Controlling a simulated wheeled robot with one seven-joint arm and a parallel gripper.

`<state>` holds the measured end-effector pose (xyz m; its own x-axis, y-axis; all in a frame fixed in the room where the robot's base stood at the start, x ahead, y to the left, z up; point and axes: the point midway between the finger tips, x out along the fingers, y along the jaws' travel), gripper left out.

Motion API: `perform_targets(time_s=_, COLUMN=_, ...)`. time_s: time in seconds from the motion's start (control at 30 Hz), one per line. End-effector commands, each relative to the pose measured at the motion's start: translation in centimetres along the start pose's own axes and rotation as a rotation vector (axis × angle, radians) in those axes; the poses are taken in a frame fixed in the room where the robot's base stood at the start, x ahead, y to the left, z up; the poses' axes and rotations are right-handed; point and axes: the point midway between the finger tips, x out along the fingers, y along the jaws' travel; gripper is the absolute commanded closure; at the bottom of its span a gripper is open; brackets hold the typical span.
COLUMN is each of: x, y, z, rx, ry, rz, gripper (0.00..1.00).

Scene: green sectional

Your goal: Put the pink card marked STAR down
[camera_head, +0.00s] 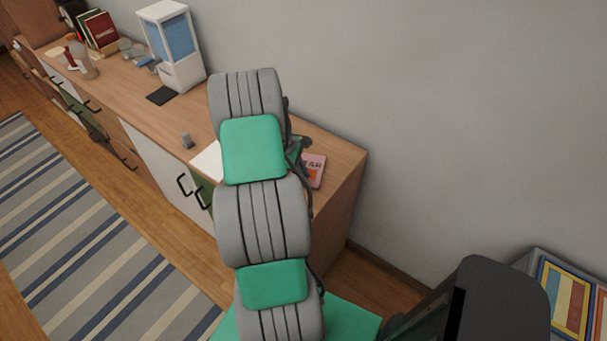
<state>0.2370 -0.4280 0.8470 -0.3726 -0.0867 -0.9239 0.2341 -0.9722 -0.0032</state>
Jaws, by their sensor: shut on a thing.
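The pink card marked STAR (315,172) shows just right of my arm, over the right end of the long wooden cabinet top (338,158). Only the letters "TAR" and part of its face are visible; my arm hides its left side. My gripper (298,151) shows only in part behind my grey and green arm, at the card's upper left edge. It is shut on the card. The fingertips are mostly hidden, and I cannot tell whether the card touches the cabinet top.
A white sheet (207,161) and a small grey object (187,141) lie left of my arm. A white dispenser with a blue window (172,45), a dark mat (161,95) and books (100,30) stand farther left. The wall runs behind. Bare wood shows around the card's right side.

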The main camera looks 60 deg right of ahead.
Motion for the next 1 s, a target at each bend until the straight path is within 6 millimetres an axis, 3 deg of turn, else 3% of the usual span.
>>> perform_targets(time_s=0.33, x=0.7, y=0.1, z=-0.4, rx=0.002, ry=0.001, rz=0.003, gripper=1.0)
perform_targets(time_s=0.37, x=0.7, y=0.1, z=-0.4, rx=0.002, ry=0.001, rz=0.003, gripper=0.84)
perform_targets(time_s=0.63, x=0.6, y=0.1, z=-0.3, rx=0.002, ry=0.001, rz=0.003, gripper=0.63)
perform_targets(time_s=0.87, x=0.5, y=0.1, z=-0.3, rx=0.002, ry=0.001, rz=0.003, gripper=0.63)
perform_targets(time_s=1.0, x=-0.7, y=0.2, z=-0.4, rx=0.001, ry=0.002, rz=0.006, gripper=0.63)
